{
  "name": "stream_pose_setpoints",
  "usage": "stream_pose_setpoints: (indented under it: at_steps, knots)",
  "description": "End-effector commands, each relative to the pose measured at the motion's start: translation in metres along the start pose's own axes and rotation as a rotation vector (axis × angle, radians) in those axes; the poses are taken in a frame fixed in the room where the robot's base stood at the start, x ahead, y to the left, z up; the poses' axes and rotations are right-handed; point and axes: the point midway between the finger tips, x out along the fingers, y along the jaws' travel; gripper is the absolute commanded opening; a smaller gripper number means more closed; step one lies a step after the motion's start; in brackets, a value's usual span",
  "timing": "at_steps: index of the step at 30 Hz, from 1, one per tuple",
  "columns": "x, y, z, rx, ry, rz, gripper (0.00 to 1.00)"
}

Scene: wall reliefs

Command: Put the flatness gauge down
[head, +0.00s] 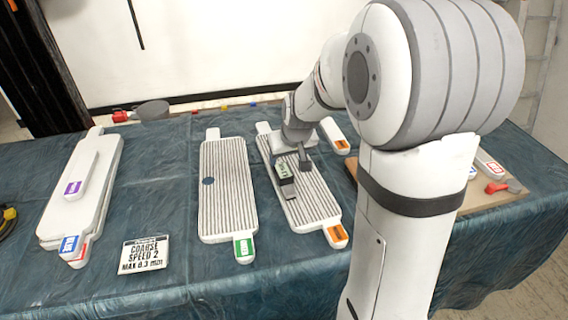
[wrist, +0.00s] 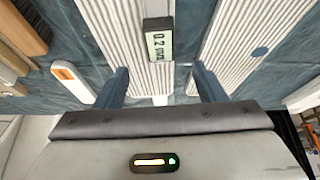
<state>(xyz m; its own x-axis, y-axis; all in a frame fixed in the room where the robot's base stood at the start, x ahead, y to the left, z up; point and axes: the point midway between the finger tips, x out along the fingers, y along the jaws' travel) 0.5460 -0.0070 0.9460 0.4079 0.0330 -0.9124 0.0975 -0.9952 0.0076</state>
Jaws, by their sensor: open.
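The flatness gauge (head: 285,178) is a small dark block with a pale display. It sits on the ribbed panel with the orange tag (head: 318,208). In the wrist view the gauge (wrist: 158,40) reads "0.2 mm" and lies just beyond my fingertips, midway between their lines. My gripper (head: 303,160) is open and low over the same panel, behind the gauge in the head view. In the wrist view both fingers of my gripper (wrist: 160,72) are spread wide, with a gap on each side of the gauge. Neither finger appears to touch it.
A ribbed panel with a green tag (head: 226,190) lies to the left. Smooth white panels (head: 105,165) are stacked at far left. A sign (head: 144,254) reads "COARSE SPEED 2 MAX 0.3 mm". A wooden board (head: 480,200) is at right. Bare blue cloth (head: 190,275) lies in front.

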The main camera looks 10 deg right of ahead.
Motion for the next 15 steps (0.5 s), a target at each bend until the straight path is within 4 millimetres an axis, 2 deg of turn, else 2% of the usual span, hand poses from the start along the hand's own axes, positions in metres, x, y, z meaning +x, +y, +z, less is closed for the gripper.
stream_pose_setpoints:
  at_steps: [5,8,11,15]
  knots:
    - [-0.018,0.000,0.001,0.001,0.000,0.000,0.63]
    - [-0.030,-0.002,0.008,0.004,-0.008,0.000,0.63]
    - [-0.054,-0.007,0.032,0.014,-0.033,-0.002,0.63]
    - [-0.095,-0.015,0.084,0.037,-0.088,0.000,0.63]
